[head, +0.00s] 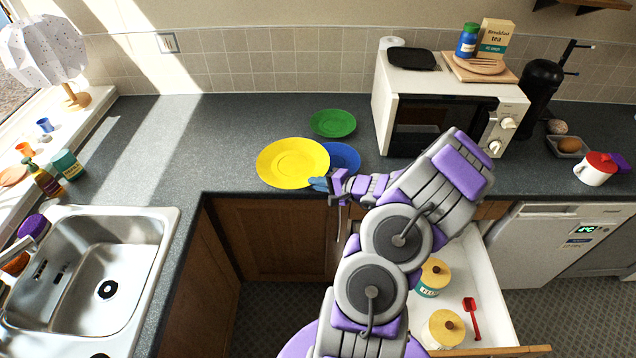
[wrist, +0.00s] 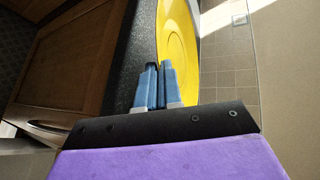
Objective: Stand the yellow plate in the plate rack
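The yellow plate (head: 293,162) is near the counter's front edge in the head view, its face up and overlapping a blue plate. It also fills the upper middle of the wrist view (wrist: 179,40). My gripper (head: 319,184) is at the plate's near right rim. In the wrist view, the two blue fingers (wrist: 159,80) are close together, with the rim running in between them, one finger over the plate's face and the other below it. Whether the plate is clear of the counter is hard to tell. No plate rack shows in either view.
The blue plate (head: 342,157) and a green plate (head: 332,123) lie behind the yellow one. A microwave (head: 440,110) stands to the right. An open drawer (head: 500,290) with canisters juts out at right. The sink (head: 85,270) is at left. The counter between is clear.

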